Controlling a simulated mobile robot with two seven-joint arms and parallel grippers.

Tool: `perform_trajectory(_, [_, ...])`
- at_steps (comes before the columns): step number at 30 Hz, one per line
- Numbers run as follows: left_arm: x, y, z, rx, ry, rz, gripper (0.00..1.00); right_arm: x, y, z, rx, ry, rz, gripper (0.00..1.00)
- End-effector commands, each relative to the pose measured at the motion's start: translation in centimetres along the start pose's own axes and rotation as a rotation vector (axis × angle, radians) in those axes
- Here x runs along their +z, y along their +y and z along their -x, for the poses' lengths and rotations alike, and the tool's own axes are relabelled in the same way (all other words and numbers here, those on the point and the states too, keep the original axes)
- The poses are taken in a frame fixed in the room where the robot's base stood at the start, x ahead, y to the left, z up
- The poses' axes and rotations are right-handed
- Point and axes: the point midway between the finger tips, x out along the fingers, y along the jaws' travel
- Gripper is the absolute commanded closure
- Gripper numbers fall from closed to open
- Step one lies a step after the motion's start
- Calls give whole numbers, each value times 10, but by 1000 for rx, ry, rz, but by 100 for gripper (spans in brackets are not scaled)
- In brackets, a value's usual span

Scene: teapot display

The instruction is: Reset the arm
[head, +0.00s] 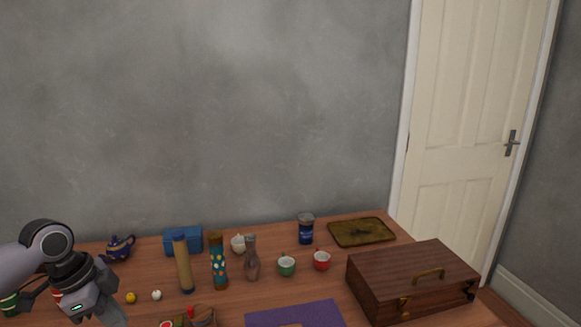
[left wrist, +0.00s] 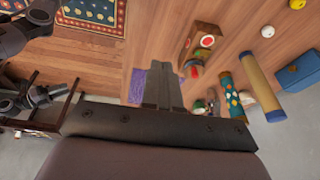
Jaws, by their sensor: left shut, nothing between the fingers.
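My left arm enters the head view at the lower left, and its gripper (head: 113,314) points down over the table's left part. In the left wrist view the fingers of my left gripper (left wrist: 161,82) are together with nothing between them. Behind them lie the table's wood and part of a purple mat (left wrist: 136,88); the mat also shows in the head view (head: 295,313). My right gripper cannot be made out in either view.
On the table (head: 335,283) stand a dark blue teapot (head: 120,248), a blue box (head: 183,241), a tan cylinder (head: 184,267), a patterned cylinder (head: 218,265), a vase (head: 252,262), green (head: 286,266) and red (head: 322,260) cups, a jar (head: 306,231), a tray (head: 385,232) and a wooden case (head: 385,274).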

Motion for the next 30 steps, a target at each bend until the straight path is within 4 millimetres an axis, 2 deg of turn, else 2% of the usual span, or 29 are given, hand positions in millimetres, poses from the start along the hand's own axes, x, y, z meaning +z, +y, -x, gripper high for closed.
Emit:
perform_trajectory(1, [0,0,0,0,0,0,100,0,0,0,0,1,0,57])
perform_trajectory(3, [-9,8,-28,-9,21,12,100,2,0,0,0,-3,0,57])
perform_trajectory(8, [-26,23,-76,-57,76,55,100,1,0,0,0,-1,0,57])
perform_trajectory(12, [-42,44,-119,-101,149,115,100,-5,1,-2,1,11,2,57])
perform_trajectory(18, [-60,83,-171,-172,282,246,100,-4,1,-1,1,8,2,57])
perform_trajectory(24, [-64,124,-204,-250,408,414,100,-3,1,-1,1,7,1,57])
perform_trajectory(30, [-50,166,-220,-343,504,601,100,-2,0,-1,1,5,1,57])
